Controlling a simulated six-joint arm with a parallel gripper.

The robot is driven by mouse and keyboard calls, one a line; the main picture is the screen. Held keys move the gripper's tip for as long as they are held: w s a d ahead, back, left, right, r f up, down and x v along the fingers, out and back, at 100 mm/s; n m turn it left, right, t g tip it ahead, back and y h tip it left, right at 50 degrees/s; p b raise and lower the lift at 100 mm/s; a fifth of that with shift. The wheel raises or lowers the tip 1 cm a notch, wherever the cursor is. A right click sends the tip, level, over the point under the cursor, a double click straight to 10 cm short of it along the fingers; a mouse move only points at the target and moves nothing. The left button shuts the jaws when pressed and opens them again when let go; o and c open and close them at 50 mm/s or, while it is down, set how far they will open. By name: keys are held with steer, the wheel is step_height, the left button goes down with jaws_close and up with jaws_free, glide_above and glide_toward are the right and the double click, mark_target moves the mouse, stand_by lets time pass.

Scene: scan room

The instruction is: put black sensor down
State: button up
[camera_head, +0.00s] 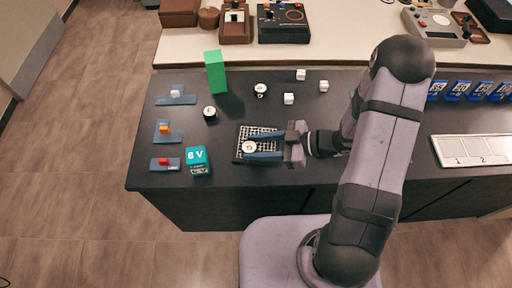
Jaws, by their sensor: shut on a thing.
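My gripper (250,146) reaches in from the right, its two blue-grey fingers lying to the left over a black grid tray (240,153). It is shut on a small round white-topped sensor (249,148) with a dark mark on its face. The sensor's sides are mostly hidden, so I cannot tell their colour or whether it touches the grid. A similar round sensor with a dark body (210,114) stands at the upper left of the tray. Another round white-topped piece (260,89) stands behind the tray.
A green block (215,71) stands upright at the back. A teal 6 V box (197,161) is left of the tray, near several blue-grey switch pieces (165,131). White cubes (289,99) lie behind. A numbered white tray (478,150) is far right, beyond my arm.

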steer(key=shift+f, duration=0.6)
steer(key=shift+f, duration=0.15)
steer(key=o, duration=1.1)
